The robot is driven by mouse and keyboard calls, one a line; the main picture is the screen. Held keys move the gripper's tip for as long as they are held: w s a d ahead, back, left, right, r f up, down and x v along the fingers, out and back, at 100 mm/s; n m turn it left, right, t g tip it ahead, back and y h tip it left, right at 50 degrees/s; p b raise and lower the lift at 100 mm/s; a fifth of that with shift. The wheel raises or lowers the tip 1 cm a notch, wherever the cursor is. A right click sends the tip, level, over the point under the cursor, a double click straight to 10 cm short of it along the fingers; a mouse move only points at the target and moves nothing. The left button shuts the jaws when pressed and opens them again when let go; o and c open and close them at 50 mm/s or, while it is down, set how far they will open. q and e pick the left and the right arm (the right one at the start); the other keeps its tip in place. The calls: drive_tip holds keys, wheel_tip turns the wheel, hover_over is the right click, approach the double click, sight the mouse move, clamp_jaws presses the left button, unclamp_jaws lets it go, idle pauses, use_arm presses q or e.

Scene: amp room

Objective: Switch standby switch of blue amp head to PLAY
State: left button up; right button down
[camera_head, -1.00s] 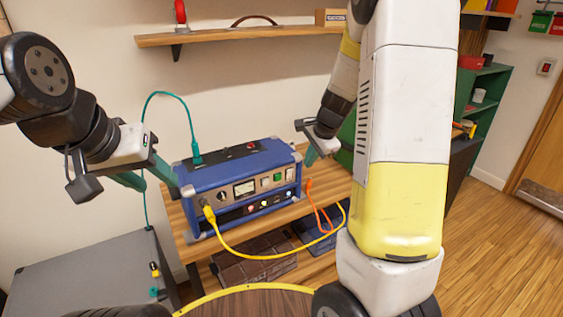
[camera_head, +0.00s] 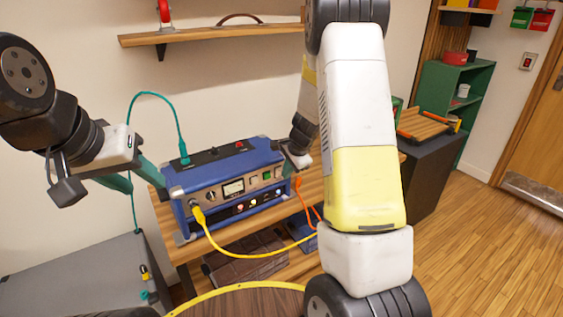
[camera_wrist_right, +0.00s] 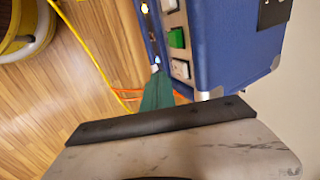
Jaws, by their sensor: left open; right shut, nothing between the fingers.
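The blue amp head (camera_head: 225,178) sits on a wooden bench, with knobs, a meter and switches on its front panel. The right wrist view shows the amp's blue side (camera_wrist_right: 232,45) and, along the panel edge, a green switch (camera_wrist_right: 176,38) and a white switch (camera_wrist_right: 181,69). I cannot read which one is standby. My right gripper (camera_wrist_right: 157,82) is shut and empty, its teal fingertips close to the white switch; I cannot tell if they touch. In the head view my right arm largely hides it. My left gripper (camera_head: 148,184) is open beside the amp's left end.
A yellow cable (camera_head: 250,252) and an orange cable (camera_head: 304,205) run from the amp's front. A teal cable (camera_head: 180,130) plugs into its top. A grey cabinet (camera_head: 75,265) stands at lower left. A wall shelf (camera_head: 210,34) hangs above. Floor at right is clear.

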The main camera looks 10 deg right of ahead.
sight(279, 170)
drive_tip(key=shift+w+a+r, duration=0.1)
drive_tip(key=shift+w+a, duration=0.15)
drive_tip(key=shift+w, duration=0.3)
drive_tip(key=shift+w+a+r, duration=0.1)
drive_tip(key=shift+w+a, duration=0.1)
drive_tip(key=shift+w, duration=0.3)
drive_tip(key=shift+w+a, duration=0.15)
drive_tip(key=shift+w, duration=0.15)
drive_tip(key=shift+r, duration=0.15)
drive_tip(key=shift+r, duration=0.75)
